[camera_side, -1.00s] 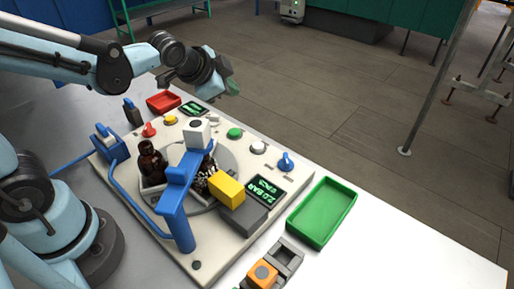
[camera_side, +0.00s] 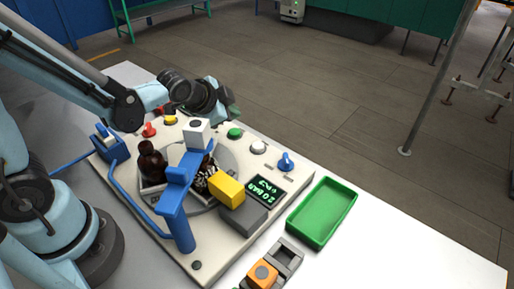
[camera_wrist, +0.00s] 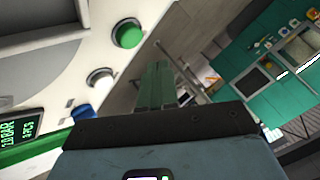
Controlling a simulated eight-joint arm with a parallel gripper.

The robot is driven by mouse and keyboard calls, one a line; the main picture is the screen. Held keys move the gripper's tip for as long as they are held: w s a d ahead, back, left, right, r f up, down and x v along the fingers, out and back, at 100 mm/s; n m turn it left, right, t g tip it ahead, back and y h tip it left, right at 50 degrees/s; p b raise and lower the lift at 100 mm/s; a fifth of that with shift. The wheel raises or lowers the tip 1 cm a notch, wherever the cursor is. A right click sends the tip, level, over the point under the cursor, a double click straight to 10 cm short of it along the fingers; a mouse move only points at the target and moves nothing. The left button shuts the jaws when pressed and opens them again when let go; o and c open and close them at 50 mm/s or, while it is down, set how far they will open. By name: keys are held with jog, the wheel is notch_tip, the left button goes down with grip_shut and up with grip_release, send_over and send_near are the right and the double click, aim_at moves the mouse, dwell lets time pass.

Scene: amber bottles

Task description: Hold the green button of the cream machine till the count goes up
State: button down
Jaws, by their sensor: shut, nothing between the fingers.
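The cream machine (camera_side: 298,178) stands on the table with a row of coloured controls along its far edge. Its green button (camera_side: 235,132) is a round cap, also plain in the wrist view (camera_wrist: 128,33). My gripper (camera_side: 233,111) is just beyond and above the green button, apart from it as far as I can see. Its green fingers (camera_wrist: 155,86) are together and empty. The lit display (camera_side: 267,189) shows green characters, too small to read surely. Another part of it shows in the wrist view (camera_wrist: 20,130).
A white button (camera_side: 258,147) and a blue knob (camera_side: 286,161) sit right of the green button. A blue bracket (camera_side: 175,205) rises over the turntable with amber bottles (camera_side: 151,162). A green tray (camera_side: 322,212) lies at the right.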

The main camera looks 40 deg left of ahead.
aim_at(232, 134)
jog(key=shift+f, duration=1.1)
jog(key=shift+f, duration=0.2)
dwell(1.2)
jog(key=shift+f, duration=0.25)
jog(key=shift+f, duration=0.45)
dwell(0.7)
jog(key=shift+r, duration=0.15)
dwell(3.6)
jog(key=shift+r, duration=0.75)
